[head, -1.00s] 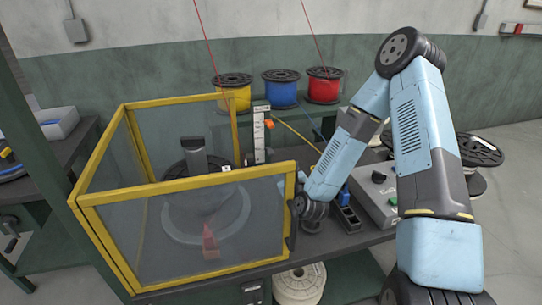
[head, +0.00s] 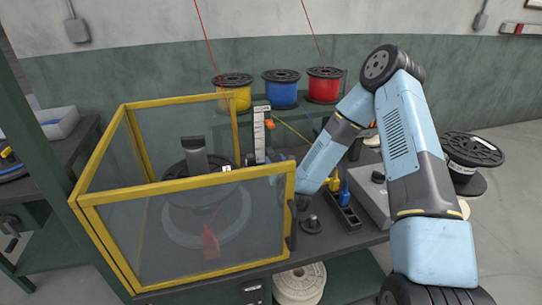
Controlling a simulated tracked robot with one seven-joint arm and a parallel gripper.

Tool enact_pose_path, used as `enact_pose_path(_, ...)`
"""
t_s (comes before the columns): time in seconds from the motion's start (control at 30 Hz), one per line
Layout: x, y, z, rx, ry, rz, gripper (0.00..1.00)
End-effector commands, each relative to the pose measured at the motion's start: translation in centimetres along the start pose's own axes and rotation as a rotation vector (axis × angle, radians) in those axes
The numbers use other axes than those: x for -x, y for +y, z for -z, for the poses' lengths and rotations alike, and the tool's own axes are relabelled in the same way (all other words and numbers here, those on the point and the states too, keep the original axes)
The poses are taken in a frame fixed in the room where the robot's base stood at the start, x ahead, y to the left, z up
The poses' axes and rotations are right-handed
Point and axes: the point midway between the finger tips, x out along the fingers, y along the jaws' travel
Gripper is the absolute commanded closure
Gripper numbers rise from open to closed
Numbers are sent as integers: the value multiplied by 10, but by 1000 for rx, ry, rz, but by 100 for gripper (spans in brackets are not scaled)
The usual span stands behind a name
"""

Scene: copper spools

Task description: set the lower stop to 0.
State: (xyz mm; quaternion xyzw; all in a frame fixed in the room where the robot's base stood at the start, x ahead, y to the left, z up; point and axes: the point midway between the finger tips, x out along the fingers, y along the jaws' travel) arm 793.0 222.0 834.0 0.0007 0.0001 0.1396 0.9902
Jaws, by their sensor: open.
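A white upright scale (head: 259,135) with dark markings stands behind the yellow-framed guard. An orange stop (head: 269,124) sits on its right side, near the top.
The clear-panelled yellow guard (head: 185,188) encloses a dark spindle (head: 194,150) and a red pointed piece (head: 211,241). Yellow (head: 234,97), blue (head: 281,93) and red (head: 324,88) spools stand behind. A grey control box (head: 370,195) and a socket strip (head: 343,211) lie to the right.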

Motion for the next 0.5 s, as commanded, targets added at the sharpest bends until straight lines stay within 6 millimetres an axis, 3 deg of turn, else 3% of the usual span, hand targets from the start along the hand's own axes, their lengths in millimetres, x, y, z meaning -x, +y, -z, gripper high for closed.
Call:
enact_pose_path(0.2,-32,0,0,2,-1,1,49)
enact_pose_path(0.5,-48,0,0,1,0,1,49)
